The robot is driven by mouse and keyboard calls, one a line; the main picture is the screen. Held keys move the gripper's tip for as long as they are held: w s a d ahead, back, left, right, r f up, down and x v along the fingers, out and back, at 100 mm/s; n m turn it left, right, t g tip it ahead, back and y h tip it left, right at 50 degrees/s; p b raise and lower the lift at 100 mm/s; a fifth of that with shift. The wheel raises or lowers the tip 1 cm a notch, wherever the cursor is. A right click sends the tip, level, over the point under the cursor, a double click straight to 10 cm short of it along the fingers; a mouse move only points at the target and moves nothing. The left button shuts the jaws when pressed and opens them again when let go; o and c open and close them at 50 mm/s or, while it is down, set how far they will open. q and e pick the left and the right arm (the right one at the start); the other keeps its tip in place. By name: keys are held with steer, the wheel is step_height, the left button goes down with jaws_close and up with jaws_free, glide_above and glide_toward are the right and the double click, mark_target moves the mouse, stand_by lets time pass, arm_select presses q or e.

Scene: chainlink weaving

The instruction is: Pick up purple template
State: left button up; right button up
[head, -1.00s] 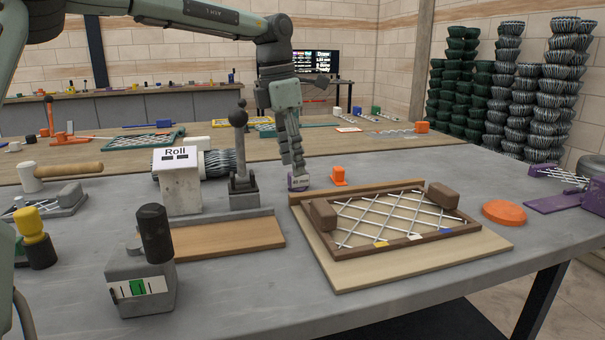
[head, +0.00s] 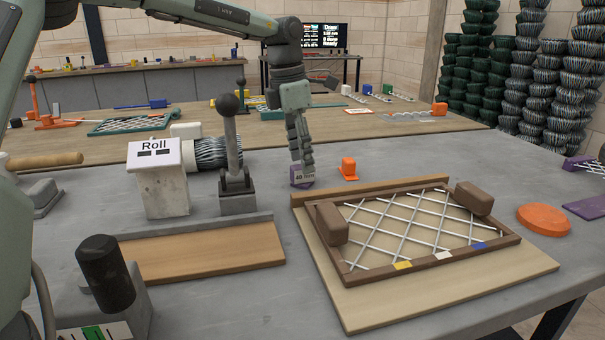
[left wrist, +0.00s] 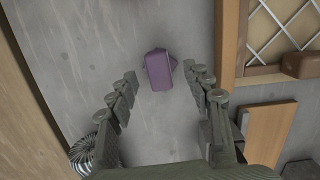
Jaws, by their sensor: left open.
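In the left wrist view the purple template (left wrist: 158,70) lies between and just beyond the two open fingers. My left gripper (head: 303,168) points down at it in the head view and overlaps its top. In the left wrist view my left gripper (left wrist: 164,80) is open with nothing between its pads. I cannot tell whether a finger touches the template. My right gripper is not in view.
An orange block (head: 348,169) stands right of the template. The wooden weaving frame (head: 440,257) with white wires is in front. A lever (head: 235,150) and the Roll box (head: 158,180) stand to the left. An orange disc (head: 544,219) lies at the right.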

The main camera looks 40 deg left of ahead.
mark_target(302, 175)
arm_select(q)
steer(key=shift+w+f, duration=0.2)
steer(key=shift+f, duration=1.3)
steer(key=shift+c, duration=0.5)
jaws_close()
